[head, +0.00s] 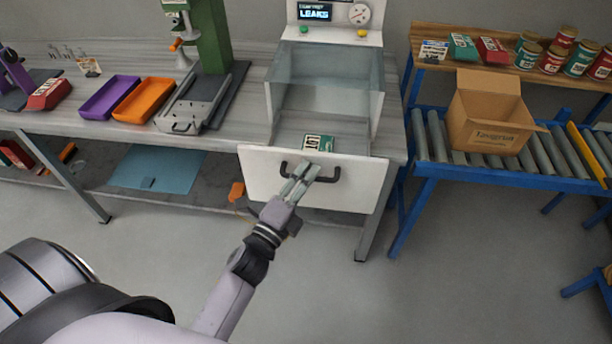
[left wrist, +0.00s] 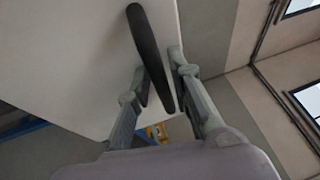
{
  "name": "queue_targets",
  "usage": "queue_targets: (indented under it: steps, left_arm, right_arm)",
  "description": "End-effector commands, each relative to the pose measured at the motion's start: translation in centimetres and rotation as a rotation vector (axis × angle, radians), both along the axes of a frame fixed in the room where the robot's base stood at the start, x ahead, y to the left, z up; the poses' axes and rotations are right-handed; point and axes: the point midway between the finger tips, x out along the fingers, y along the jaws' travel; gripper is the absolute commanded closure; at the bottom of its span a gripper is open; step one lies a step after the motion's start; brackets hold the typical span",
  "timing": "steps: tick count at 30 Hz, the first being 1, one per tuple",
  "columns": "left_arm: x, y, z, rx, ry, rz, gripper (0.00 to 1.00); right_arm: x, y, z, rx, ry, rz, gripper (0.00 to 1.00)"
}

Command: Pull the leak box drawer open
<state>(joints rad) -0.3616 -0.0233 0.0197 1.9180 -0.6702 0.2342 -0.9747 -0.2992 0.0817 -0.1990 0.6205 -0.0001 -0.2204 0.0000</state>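The leak box stands on the grey bench, with a LEAKS display (head: 314,12) at its top and a glass-walled chamber (head: 325,92) below. Its white drawer front (head: 262,180) faces me and has a dark bar handle (head: 333,176). How far the drawer stands out is hard to tell. My left gripper (head: 302,174) is at the handle. In the left wrist view the handle (left wrist: 146,42) runs between the two fingers of the gripper (left wrist: 159,68), which are apart on either side of it. Firm contact is not visible. My right gripper is out of view.
A green labelled box (head: 318,142) shows behind the drawer front's top edge. Purple (head: 108,97) and orange (head: 146,100) trays lie left on the bench. A blue-framed roller conveyor with a cardboard box (head: 490,118) stands right. The floor in front is clear.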

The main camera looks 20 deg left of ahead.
Motion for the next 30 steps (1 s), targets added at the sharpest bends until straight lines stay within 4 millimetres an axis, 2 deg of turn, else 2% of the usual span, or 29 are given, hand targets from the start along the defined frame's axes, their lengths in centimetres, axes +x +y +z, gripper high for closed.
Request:
queue_targets:
  steps: [5,8,21,25,30]
  left_arm:
    - [-0.2,0.0,0.0,-0.001,0.000,0.000,0.80]
    - [-1.2,0.1,-0.3,-0.001,0.003,0.001,0.80]
    - [-9.7,1.2,-1.8,-0.002,0.004,0.002,0.80]
    - [-11.1,1.3,-2.0,-0.001,0.002,0.001,0.80]
    - [-11.8,1.4,-2.0,0.000,0.000,0.000,0.80]
  right_arm:
    - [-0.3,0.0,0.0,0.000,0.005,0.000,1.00]
    - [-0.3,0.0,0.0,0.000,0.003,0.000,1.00]
    - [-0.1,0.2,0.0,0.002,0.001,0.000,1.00]
    - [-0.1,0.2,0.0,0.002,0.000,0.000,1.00]
    - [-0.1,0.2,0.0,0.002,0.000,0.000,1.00]
